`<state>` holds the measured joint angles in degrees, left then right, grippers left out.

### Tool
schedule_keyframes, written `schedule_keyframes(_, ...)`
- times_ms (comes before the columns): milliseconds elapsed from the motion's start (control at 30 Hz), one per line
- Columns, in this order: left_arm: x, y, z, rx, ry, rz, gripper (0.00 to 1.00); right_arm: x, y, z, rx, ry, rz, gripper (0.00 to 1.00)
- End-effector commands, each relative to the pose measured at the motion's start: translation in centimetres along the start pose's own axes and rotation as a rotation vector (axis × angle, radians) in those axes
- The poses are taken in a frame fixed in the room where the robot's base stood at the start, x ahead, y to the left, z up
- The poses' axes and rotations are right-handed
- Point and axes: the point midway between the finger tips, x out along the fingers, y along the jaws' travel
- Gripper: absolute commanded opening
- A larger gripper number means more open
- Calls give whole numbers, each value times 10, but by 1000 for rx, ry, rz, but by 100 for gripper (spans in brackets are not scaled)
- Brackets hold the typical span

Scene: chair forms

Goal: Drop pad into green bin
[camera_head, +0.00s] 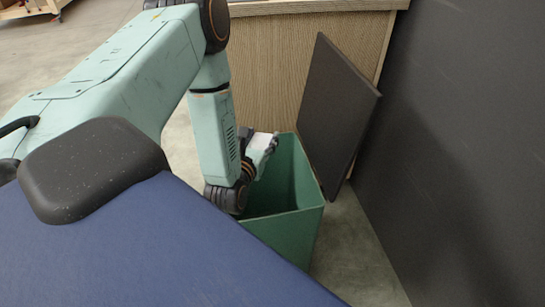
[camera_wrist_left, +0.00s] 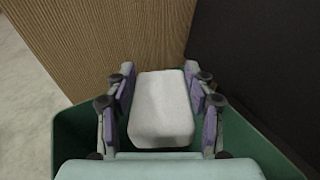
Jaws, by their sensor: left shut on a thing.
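The pad is a white rounded block (camera_wrist_left: 161,108), held between the fingers of my left gripper (camera_wrist_left: 160,92) in the left wrist view. In the head view the white pad (camera_head: 263,141) shows partly, at the end of my left gripper (camera_head: 262,150). The green bin (camera_head: 287,222) stands open, its dark lid (camera_head: 338,115) tilted up on its right side. My left gripper is shut on the pad at the opening of the bin. The green bin rim (camera_wrist_left: 75,122) surrounds the gripper from below in the wrist view. How deep the pad sits is unclear. My right gripper is not visible.
A wood-grain cabinet (camera_head: 280,60) stands behind the bin. A dark wall or panel (camera_head: 465,150) rises close on the right. A wooden cart (camera_head: 35,8) is far off at top left. Bare concrete floor (camera_head: 350,255) shows right of the bin.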

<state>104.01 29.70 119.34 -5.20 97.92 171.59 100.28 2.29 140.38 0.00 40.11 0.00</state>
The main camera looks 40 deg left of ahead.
Motion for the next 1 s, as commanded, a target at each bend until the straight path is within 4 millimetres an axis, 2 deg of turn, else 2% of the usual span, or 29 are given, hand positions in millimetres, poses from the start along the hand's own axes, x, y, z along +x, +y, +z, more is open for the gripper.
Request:
schedule_keyframes(33, 2, 0, -10, 1, 0, -1, 11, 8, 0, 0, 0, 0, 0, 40)
schedule_keyframes(167, 3, 0, -19, 2, 0, 0, 11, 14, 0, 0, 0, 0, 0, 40)
schedule_keyframes(467, 3, 0, -20, 1, 0, 0, 11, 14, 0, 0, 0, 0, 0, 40)
schedule_keyframes(500, 3, 0, -20, 1, 0, 0, 56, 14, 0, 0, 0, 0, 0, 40)
schedule_keyframes(800, 3, 0, -20, 1, 0, -1, 80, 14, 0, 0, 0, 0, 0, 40)
schedule_keyframes(1000, 3, 0, -20, 1, 0, -1, 80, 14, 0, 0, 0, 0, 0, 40)
